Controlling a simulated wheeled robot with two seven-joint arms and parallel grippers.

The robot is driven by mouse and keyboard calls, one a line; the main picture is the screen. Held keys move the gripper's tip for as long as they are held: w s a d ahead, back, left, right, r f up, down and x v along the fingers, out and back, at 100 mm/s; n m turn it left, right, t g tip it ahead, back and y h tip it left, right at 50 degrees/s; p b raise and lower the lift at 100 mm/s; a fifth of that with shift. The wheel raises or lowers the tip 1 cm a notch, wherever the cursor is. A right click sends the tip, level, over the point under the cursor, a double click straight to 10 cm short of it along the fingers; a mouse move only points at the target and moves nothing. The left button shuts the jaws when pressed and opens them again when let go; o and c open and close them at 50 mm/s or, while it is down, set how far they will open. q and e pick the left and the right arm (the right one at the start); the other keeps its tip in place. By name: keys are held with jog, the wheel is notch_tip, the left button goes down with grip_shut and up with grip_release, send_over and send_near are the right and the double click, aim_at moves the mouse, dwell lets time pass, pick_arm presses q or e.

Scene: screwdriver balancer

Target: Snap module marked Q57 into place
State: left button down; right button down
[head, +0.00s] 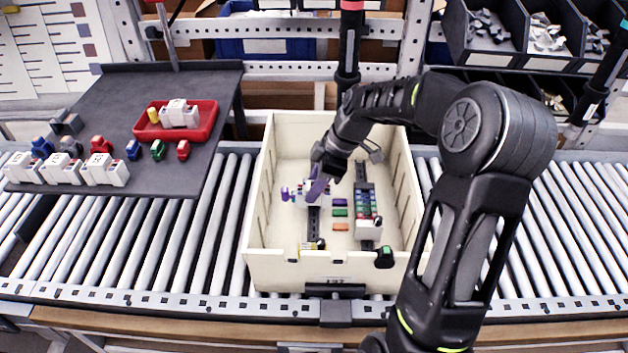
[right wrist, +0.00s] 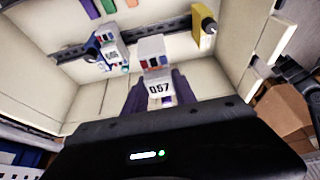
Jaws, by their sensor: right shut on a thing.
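A white module marked Q57 (right wrist: 159,86) is between the purple fingers of my right gripper (right wrist: 160,96) in the right wrist view, its label facing the camera. In the head view my right gripper (head: 302,191) is low inside the cream crate (head: 295,268), shut on the module, which is partly covered by a finger. A dark rail (head: 313,232) runs along the crate floor in front of it. The rail also shows behind the module in the wrist view (right wrist: 72,54); I cannot tell whether they touch. My left gripper is not in view.
In the crate, a second rail carries green-and-blue blocks (head: 364,200) and a white module (head: 368,229). Purple, green and orange pieces (head: 340,211) lie between the rails. A yellow piece (right wrist: 204,27) is at one rail end. A dark table (head: 100,110) with a red tray (head: 203,132) stands left.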

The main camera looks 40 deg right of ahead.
notch_tip(320, 180, down, 8)
jog(key=b, duration=0.4)
jog(key=shift+f+b, duration=0.75)
jog(key=shift+f+b, duration=0.8)
dwell(1.1)
jog(key=shift+b, duration=0.3)
dwell(0.6)
jog(key=c, duration=0.9)
grip_release()
